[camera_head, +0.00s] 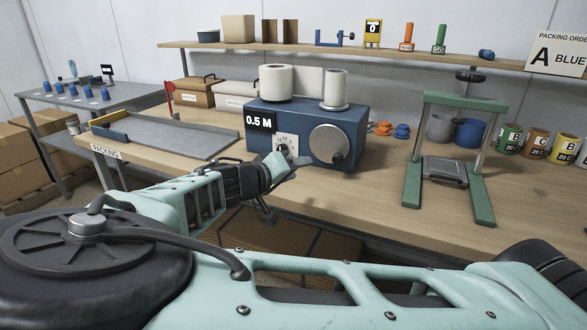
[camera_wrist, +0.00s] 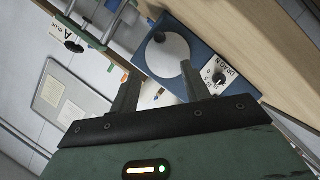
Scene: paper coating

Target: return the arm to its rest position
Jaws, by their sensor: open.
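My mint-green arm crosses the lower part of the head view. My gripper (camera_head: 283,172) is in front of the blue coating machine (camera_head: 345,110), near its small white dial (camera_head: 287,145). In the wrist view my gripper (camera_wrist: 157,88) shows two dark fingers spread apart with nothing between them. Beyond them are the machine's round silver disc (camera_wrist: 167,55) and the dial (camera_wrist: 218,78). Whether a finger touches the machine cannot be told.
The wooden bench (camera_head: 340,195) carries a grey packing tray (camera_head: 170,137) at left and a green-framed press (camera_head: 480,195) at right. Several labelled cans (camera_head: 535,142) stand at far right. A shelf (camera_head: 350,52) runs behind. Cartons (camera_head: 30,165) are stacked on the left.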

